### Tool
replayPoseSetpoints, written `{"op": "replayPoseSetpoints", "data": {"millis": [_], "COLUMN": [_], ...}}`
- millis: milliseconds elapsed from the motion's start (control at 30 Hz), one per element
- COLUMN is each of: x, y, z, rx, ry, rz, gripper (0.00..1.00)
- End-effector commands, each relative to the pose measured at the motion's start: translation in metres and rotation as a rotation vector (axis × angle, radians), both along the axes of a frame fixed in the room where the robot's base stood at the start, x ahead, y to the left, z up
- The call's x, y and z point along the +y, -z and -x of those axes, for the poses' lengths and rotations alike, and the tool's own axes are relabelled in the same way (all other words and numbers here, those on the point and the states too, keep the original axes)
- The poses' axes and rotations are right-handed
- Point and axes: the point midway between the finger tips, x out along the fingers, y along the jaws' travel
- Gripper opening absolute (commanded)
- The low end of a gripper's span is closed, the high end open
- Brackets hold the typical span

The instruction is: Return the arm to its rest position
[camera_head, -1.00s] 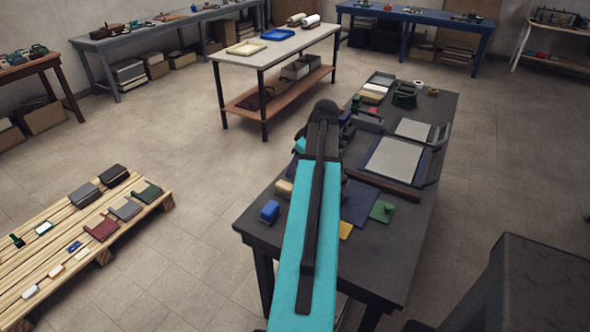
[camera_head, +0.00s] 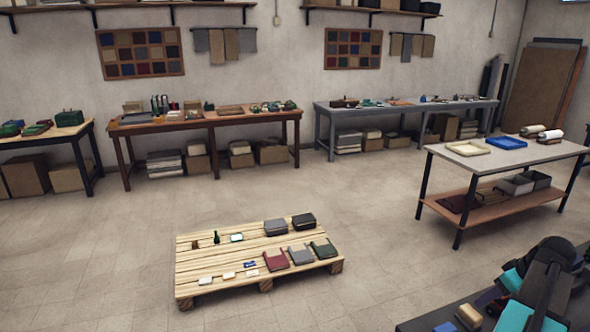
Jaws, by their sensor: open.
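My arm (camera_head: 540,290) shows at the bottom right corner, with teal panels, a dark bar and a dark rounded joint. The arm is cut off by the frame edge. My gripper's fingers do not show, so I cannot see where they are.
A low wooden pallet (camera_head: 215,277) with books and small items stands on the open floor. A grey table (camera_head: 440,151) with trays stands at right. A brown bench (camera_head: 212,119) and a grey-blue bench (camera_head: 360,111) line the wall.

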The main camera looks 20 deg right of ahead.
Motion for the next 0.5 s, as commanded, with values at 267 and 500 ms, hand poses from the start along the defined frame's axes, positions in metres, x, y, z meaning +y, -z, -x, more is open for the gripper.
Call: {"op": "replayPoseSetpoints", "data": {"millis": [267, 500], "x": [0.046, 0.111], "y": [0.031, 0.08], "z": [-0.058, -0.109], "rx": [0.018, 0.057], "ry": [-0.111, -0.232], "rz": [-0.039, -0.104], "gripper": [0.5, 0.5]}}
